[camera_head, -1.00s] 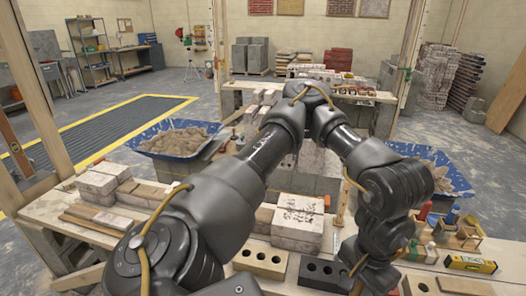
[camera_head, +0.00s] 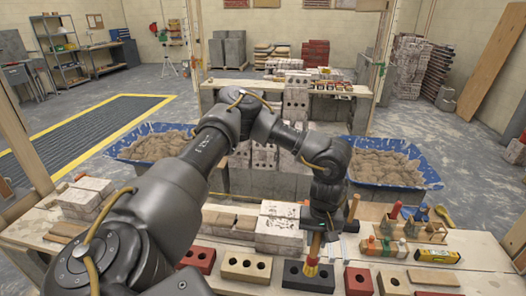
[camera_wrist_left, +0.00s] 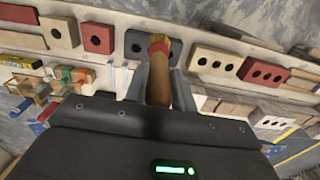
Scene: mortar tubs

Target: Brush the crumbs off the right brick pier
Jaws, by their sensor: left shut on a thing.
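My left gripper (camera_head: 321,224) points down over the front of the bench and is shut on a brush (camera_head: 313,258). The brush has a wooden handle (camera_wrist_left: 181,92) and a red and yellow lower part (camera_wrist_left: 158,45), above the dark three-hole brick (camera_head: 308,277). I cannot tell whether it touches that brick. The right pier, a whitish stack (camera_head: 280,235), stands just left of the gripper, apart from the brush. Dark specks show on its top; single crumbs are too small to tell. The left pier (camera_head: 85,200) stands at the bench's left. My right gripper is not in view.
Red (camera_head: 198,258) and tan (camera_head: 245,266) holed bricks line the front edge. A tool holder (camera_head: 408,228) and yellow level (camera_head: 430,254) lie to the right. Blue mortar tubs stand behind, left (camera_head: 128,160) and right (camera_head: 385,184).

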